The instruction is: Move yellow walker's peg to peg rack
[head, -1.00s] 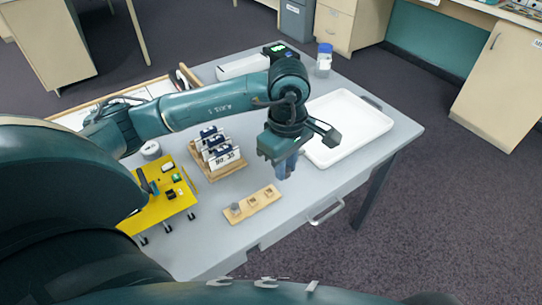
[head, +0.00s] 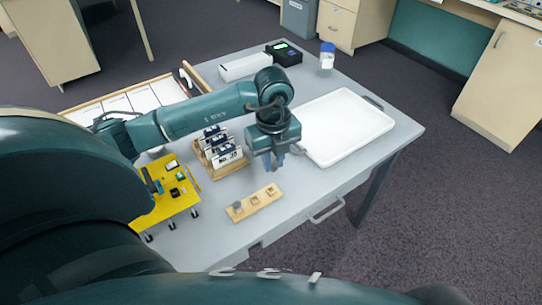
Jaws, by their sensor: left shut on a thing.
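The yellow walker (head: 172,207), a flat yellow body on short dark-footed legs with small parts on top, stands at the table's left front. The peg rack (head: 263,199) is a light wooden strip with square places, lying near the table's front edge. A grey peg (head: 237,206) sits at its left end. My left gripper (head: 274,164) points down above and just behind the rack, apart from it. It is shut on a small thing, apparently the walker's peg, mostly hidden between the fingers. My right gripper is not in view.
A white tray (head: 343,126) lies at the right. A blue-capped jar (head: 327,57), a black device (head: 284,53) and a white box (head: 243,68) stand at the back. Bare tabletop surrounds the rack.

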